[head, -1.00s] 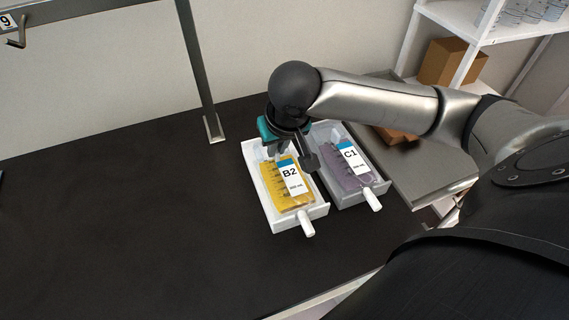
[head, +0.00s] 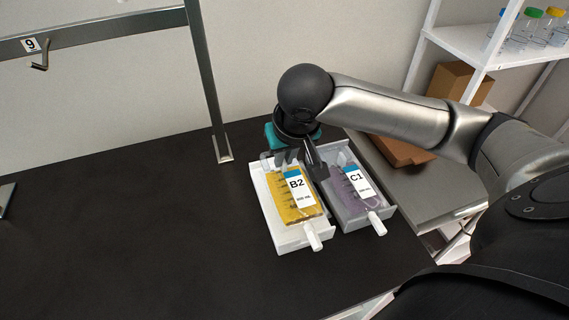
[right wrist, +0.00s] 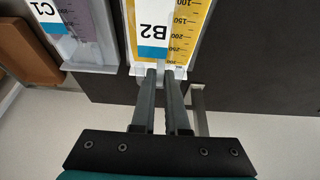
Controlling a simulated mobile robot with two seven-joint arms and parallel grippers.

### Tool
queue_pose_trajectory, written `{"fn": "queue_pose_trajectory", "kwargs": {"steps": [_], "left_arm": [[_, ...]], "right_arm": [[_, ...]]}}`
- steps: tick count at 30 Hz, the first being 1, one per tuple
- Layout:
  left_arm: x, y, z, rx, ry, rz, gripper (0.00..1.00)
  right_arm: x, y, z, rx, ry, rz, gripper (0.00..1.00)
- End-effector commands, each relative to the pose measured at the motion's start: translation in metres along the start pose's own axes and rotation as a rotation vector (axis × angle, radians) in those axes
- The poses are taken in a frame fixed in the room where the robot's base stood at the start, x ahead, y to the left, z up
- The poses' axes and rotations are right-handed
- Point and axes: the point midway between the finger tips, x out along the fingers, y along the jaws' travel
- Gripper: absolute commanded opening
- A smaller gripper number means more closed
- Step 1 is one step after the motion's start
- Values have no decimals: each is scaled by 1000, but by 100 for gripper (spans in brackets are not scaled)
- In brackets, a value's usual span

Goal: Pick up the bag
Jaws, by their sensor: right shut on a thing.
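The yellow bag labelled B2 (head: 293,201) is at a white tray (head: 305,238), its label facing up. My right gripper (head: 301,164) is at the bag's far end, pointing down. In the right wrist view the right gripper (right wrist: 163,75) has its two fingers close together on the end of the bag (right wrist: 190,35). The bag seems slightly raised from the tray, but the gap below it is hard to see. A purple bag labelled C1 (head: 357,190) lies in a grey tray (head: 349,223) to the right. My left gripper is out of view.
A metal frame post (head: 210,85) stands behind and left of the trays, with a hook (head: 40,60) under a 9 sign. Cardboard boxes (head: 455,84) and a white shelf with bottles (head: 535,28) are at right. The black tabletop (head: 130,230) is clear at left.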

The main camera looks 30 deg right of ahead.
Motion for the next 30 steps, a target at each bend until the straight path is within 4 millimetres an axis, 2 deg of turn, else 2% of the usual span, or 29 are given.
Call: {"fn": "queue_pose_trajectory", "kwargs": {"steps": [1, 9, 15, 21, 30], "left_arm": [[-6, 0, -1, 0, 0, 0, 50], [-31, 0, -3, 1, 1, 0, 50], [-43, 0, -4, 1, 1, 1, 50], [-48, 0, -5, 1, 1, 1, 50], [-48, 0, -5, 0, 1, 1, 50]], "right_arm": [[-14, -1, -8, 0, 7, -4, 0], [-88, -1, -38, 0, 9, -5, 0], [-128, -1, -54, 1, 7, -3, 0], [-147, -1, -61, 0, 3, -3, 0], [-151, 0, -62, 1, 1, -1, 0]]}}
